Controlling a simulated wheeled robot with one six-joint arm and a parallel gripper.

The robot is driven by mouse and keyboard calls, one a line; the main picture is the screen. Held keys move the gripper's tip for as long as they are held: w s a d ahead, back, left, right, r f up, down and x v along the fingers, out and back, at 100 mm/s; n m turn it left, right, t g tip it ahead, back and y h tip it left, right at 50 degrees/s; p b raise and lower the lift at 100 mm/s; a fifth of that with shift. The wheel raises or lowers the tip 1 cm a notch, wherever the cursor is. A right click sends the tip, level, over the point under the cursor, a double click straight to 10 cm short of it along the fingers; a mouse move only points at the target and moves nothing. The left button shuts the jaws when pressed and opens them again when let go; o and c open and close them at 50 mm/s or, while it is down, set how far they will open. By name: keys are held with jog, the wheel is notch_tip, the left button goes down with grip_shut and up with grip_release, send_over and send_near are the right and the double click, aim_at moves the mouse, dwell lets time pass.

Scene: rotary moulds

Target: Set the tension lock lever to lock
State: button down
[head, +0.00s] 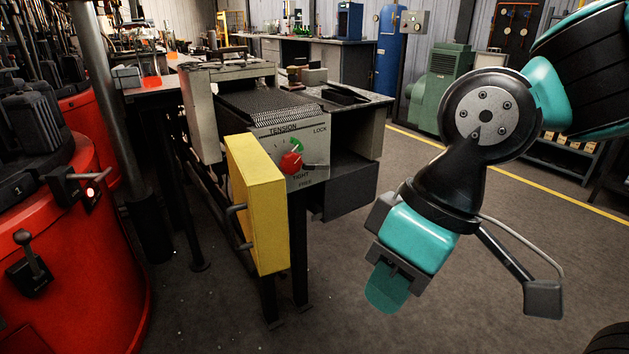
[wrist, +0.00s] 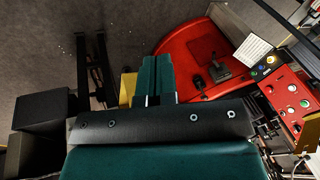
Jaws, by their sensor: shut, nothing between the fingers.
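A pale control panel (head: 262,140) on the end of the belt machine carries the printed words TENSION, LOCK, TIGHT and FREE. A round dial with a red knob (head: 290,161) and a green sector sits on it. A thin grey bar shows faintly at its right, between LOCK and FREE; I cannot tell for sure whether this is the lever or how it is set. My gripper (head: 385,288) is shut and empty, pointing down over the floor, to the right of and lower than the panel. Its teal fingers are together in the wrist view (wrist: 156,76); the panel face is not visible there.
A yellow box (head: 257,205) stands left of and below the panel. A dark grey box (head: 350,188) juts out under the machine's right side. A red drum (head: 75,270) with small black levers is at the left. Open floor lies around my gripper.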

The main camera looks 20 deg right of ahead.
jog(key=w+d+f+n+t+h+b, duration=0.35)
jog(key=w+f+t+b, duration=0.35)
jog(key=w+b, duration=0.6)
jog(key=w+d+f+n+t+h+b, duration=0.35)
jog(key=w+f+t+b, duration=0.3)
jog(key=w+b, duration=0.65)
jog(key=w+d+f+n+t+h+b, duration=0.35)
jog(key=w+f+t+b, duration=0.4)
jog(key=w+b, duration=0.55)
jog(key=w+a+f+n+t+y+b, duration=0.1)
jog(key=a+f+n+t+y+b, duration=0.3)
jog(key=n+b, duration=0.4)
jog(key=a+n+t+y, duration=0.1)
jog(key=a+n+y, duration=0.1)
jog(key=n, duration=0.4)
jog(key=shift+a+f+y, duration=0.3)
jog(key=shift+f+y, duration=0.05)
jog(key=shift+f, duration=0.05)
jog(key=shift+r, duration=0.1)
